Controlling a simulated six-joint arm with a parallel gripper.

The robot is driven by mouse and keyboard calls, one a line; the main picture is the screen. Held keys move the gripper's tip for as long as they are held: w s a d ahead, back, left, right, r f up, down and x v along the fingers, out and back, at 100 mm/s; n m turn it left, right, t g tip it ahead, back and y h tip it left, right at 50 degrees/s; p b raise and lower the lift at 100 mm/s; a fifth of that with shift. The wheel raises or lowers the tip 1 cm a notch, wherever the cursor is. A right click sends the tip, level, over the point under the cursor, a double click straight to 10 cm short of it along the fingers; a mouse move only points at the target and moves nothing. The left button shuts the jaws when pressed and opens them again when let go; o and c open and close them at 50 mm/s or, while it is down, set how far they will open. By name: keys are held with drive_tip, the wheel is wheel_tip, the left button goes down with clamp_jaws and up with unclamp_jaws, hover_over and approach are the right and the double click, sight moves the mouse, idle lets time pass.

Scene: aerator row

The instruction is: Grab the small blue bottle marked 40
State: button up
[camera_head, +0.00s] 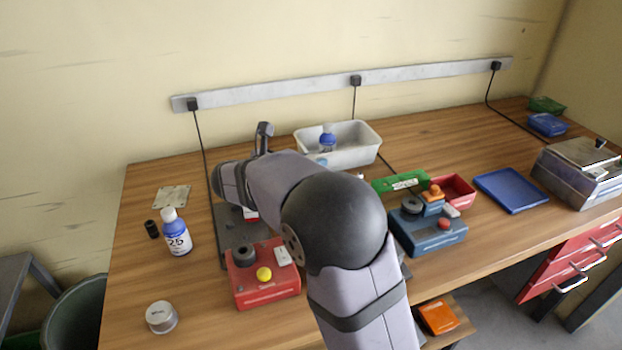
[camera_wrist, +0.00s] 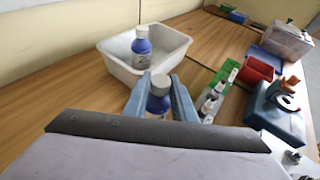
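In the wrist view, my gripper (camera_wrist: 160,78) has its two grey-blue fingers apart, one on each side of a small blue bottle (camera_wrist: 158,103) with a grey cap. Its lower part is hidden by my gripper's body, its marking is not readable, and I cannot tell if a finger touches it. My arm seems to hide this bottle in the head view. Another blue bottle (camera_wrist: 141,50) with a white label stands in the white bin; it also shows in the head view (camera_head: 327,140). A blue-and-white bottle marked 25 (camera_head: 175,235) stands at the left.
The white bin (camera_head: 362,153) stands just behind my gripper. A green rack (camera_wrist: 222,83) with small vials, a red bin (camera_head: 457,190) and a blue device (camera_head: 430,236) lie to the right. A red box (camera_head: 262,290) with a yellow button stands left of my arm.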

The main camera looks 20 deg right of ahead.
clamp_jaws()
wheel_tip(320, 180, up, 10)
drive_tip(key=shift+r+p, duration=0.1)
drive_tip(key=shift+p, duration=0.45)
